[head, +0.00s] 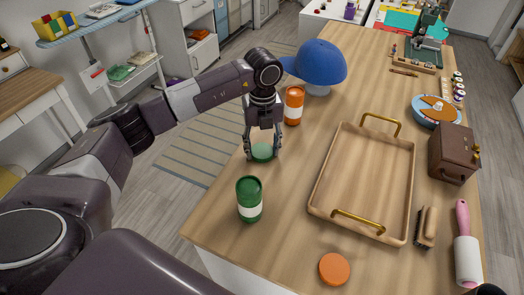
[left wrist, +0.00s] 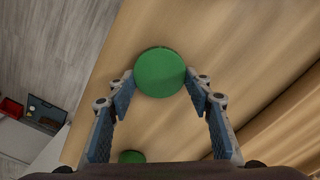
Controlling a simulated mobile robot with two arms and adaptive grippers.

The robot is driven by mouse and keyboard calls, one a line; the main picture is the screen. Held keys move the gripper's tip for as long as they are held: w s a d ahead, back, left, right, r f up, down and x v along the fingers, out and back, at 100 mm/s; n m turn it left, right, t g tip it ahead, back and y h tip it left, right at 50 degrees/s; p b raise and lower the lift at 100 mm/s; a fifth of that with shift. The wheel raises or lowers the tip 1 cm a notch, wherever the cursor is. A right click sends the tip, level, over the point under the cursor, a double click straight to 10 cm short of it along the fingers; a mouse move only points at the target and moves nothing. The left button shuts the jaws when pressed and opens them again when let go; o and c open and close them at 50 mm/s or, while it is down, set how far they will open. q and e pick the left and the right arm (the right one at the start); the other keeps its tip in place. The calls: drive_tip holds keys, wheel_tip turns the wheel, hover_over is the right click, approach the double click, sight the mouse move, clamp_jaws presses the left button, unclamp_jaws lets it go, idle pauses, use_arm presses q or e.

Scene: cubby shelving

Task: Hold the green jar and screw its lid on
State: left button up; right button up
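The green jar (head: 249,205) with a white band stands upright near the table's left edge; its round green top (left wrist: 132,157) shows partly at the bottom of the left wrist view. A flat green lid (head: 262,153) lies behind it, and shows as a green disc (left wrist: 160,72) in the left wrist view. My left gripper (head: 263,152) points down over the lid, one finger on each side. Its fingertips (left wrist: 160,75) are apart and close to the lid's rim; I see no clear grip. My right gripper does not show.
An orange jar (head: 294,106) and a blue cap (head: 318,65) stand behind my left gripper. A wooden tray (head: 318,195) with brass handles lies to the right. An orange lid (head: 334,269) lies at the front. Bare table lies between the green jar and tray.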

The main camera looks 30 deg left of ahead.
use_arm(q)
drive_tip(key=shift+c, duration=0.7)
drive_tip(key=shift+r, duration=0.5)
wheel_tip(320, 180, up, 10)
drive_tip(key=b, duration=0.2)
wheel_tip(320, 180, up, 9)
hover_over(263, 151)
drive_tip(key=shift+s+p, duration=0.2)
drive_tip(key=shift+p, duration=0.15)
